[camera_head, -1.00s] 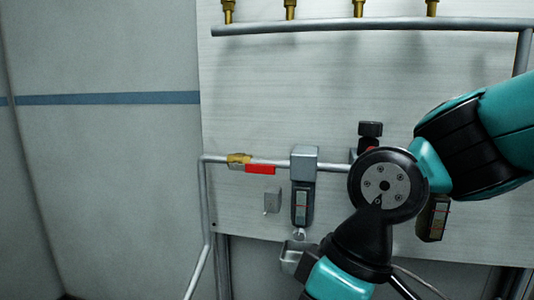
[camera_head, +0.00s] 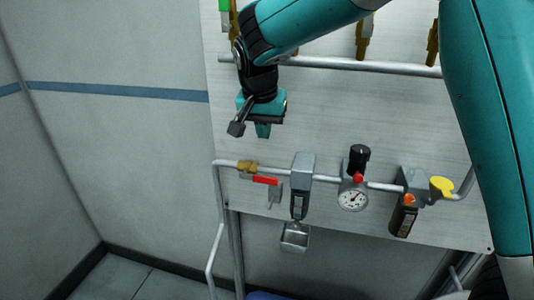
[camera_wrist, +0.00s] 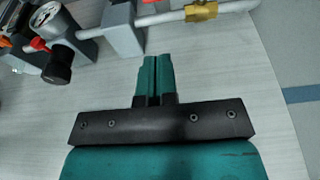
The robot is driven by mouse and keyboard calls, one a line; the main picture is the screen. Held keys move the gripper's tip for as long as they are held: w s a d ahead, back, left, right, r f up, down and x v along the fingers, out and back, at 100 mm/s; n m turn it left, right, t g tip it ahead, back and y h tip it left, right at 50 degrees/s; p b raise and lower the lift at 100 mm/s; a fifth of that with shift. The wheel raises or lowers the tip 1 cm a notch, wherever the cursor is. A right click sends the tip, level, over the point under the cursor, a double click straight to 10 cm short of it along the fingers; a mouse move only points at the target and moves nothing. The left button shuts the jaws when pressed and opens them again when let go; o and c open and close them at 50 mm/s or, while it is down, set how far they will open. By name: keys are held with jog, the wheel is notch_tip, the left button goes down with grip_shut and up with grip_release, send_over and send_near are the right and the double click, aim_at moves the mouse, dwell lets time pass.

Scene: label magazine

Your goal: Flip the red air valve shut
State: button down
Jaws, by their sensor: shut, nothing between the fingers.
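The red valve handle (camera_head: 265,180) lies along the grey pipe on the left part of the panel, beside its brass valve body (camera_head: 247,166). In the wrist view the brass body (camera_wrist: 201,11) shows at the top, with a sliver of the red handle (camera_wrist: 152,1) at the top edge. My gripper (camera_head: 263,131) is above the valve in the head view, apart from it. In the wrist view its two teal fingers (camera_wrist: 154,72) are together with nothing between them.
Right of the valve along the pipe are a grey filter block (camera_head: 303,167), a round gauge (camera_head: 353,199) with a black knob (camera_head: 359,157), and a yellow handle (camera_head: 442,187). A small metal cup (camera_head: 295,236) hangs below. An upper pipe (camera_head: 330,62) crosses the panel.

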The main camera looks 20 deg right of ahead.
jog(key=shift+f, duration=0.1)
jog(key=p, duration=0.5)
send_near(265, 180)
jog(key=shift+d+x, duration=0.15)
jog(key=shift+x, duration=1)
jog(key=shift+d+x, duration=0.2)
jog(key=shift+x, duration=0.9)
jog(key=shift+d+x, duration=0.15)
jog(key=shift+x, duration=1)
